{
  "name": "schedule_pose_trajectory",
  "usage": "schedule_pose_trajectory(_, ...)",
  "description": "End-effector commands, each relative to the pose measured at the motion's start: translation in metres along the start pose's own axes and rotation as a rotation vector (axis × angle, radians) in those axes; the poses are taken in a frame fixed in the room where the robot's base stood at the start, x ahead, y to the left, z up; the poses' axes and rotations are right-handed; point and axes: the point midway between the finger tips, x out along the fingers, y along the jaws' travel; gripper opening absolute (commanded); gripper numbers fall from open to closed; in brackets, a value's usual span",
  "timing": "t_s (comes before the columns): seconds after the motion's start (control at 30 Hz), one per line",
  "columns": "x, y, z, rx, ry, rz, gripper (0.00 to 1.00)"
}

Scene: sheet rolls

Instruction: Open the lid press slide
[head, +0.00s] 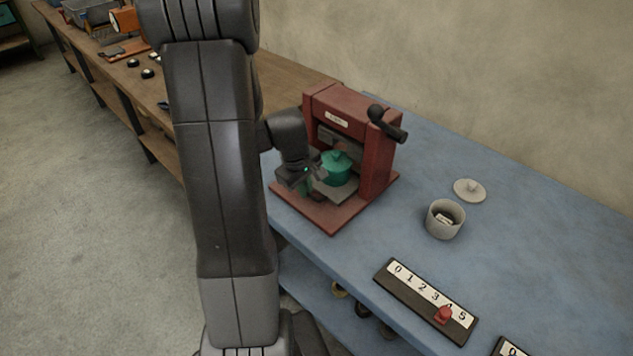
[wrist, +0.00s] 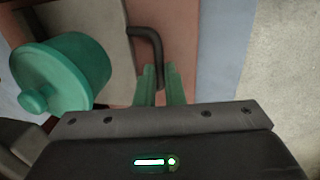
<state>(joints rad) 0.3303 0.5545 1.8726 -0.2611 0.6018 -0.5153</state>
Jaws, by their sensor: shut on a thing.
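The lid press (head: 377,165) is a dark red frame with a black lever, standing on the blue bench top. Its grey slide (head: 340,193) sticks out at the front and carries a green lidded pot (head: 337,170). In the wrist view the pot (wrist: 75,70) is at left on the pale slide plate (wrist: 100,18). A dark bent handle (wrist: 145,33) runs from the plate's edge down between my green fingers. My gripper (wrist: 160,82) is shut on this handle. In the head view my gripper (head: 308,185) is at the press's front left, partly hidden by my wrist.
A grey cup (head: 445,222) and a pale lid (head: 469,190) stand right of the press. A number strip (head: 405,287) with a red marker (head: 443,315) lies near the front edge. A wooden bench (head: 290,75) adjoins behind. Bare blue top lies between press and strip.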

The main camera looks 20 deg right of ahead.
Motion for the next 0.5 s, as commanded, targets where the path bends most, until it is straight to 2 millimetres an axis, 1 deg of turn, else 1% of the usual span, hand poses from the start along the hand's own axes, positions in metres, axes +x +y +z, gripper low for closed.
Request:
schedule_pose_trajectory(0.03, 0.000, -0.014, -0.002, -0.006, 0.004, 0.003, 0.00)
schedule_pose_trajectory(0.2, -0.009, -0.053, -0.002, -0.007, 0.005, 0.003, 0.00)
schedule_pose_trajectory(0.33, -0.014, -0.072, -0.002, -0.005, 0.006, 0.004, 0.00)
schedule_pose_trajectory(0.5, -0.017, -0.082, -0.001, -0.001, 0.004, 0.003, 0.00)
